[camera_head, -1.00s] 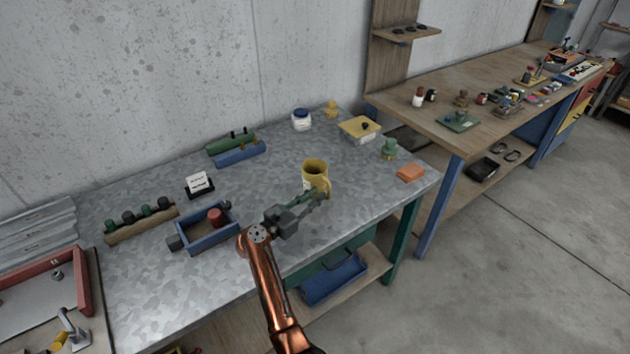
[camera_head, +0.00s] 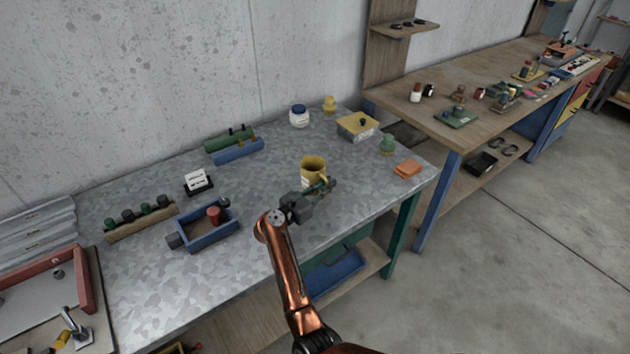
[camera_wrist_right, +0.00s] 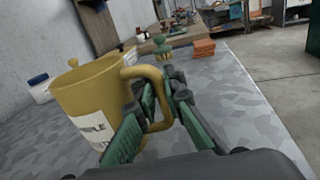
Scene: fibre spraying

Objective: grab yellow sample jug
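The yellow sample jug (camera_head: 311,167) stands upright on the grey metal-topped table. In the right wrist view the jug (camera_wrist_right: 88,95) shows a white label, and its handle faces my gripper. My right gripper (camera_head: 328,187) is at the handle side of the jug. In the wrist view the green fingers of my right gripper (camera_wrist_right: 160,98) stand on either side of the handle, apart from each other, with the handle between them. Whether a finger touches the handle is hard to tell. My left gripper is not in view.
A blue tray (camera_head: 208,238) with a red item sits left of my arm. A white jar (camera_head: 299,117), a yellow-lidded box (camera_head: 357,126), a green object (camera_head: 387,145) and orange blocks (camera_head: 407,168) lie beyond the jug.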

